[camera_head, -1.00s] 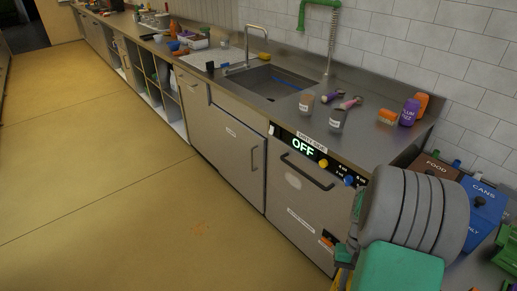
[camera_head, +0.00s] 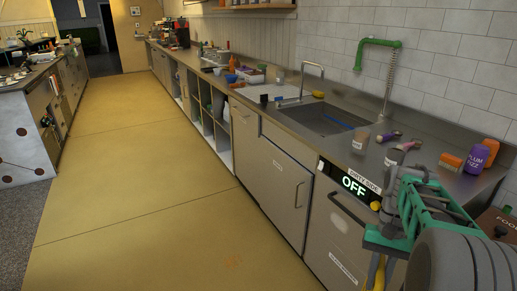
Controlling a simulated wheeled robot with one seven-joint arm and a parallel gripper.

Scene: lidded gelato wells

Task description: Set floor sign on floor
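My arm, grey with green parts, reaches in from the lower right. My gripper (camera_head: 384,243) is at its green end, in front of the dishwasher. A narrow yellow piece (camera_head: 376,272) shows just below the gripper and is cut off by the bottom edge. I cannot tell whether it is the floor sign or part of the gripper. The fingertips are not clear, so I cannot tell whether they are open or shut. No floor sign can be clearly made out. The tan floor (camera_head: 140,210) lies open to the left of the counter.
A steel counter (camera_head: 290,118) with a sink (camera_head: 330,119) runs along the right, with the dishwasher (camera_head: 340,235) below it, its display reading OFF. Bottles and scoops stand on top. Another counter (camera_head: 45,85) stands at the left. The aisle between them is clear.

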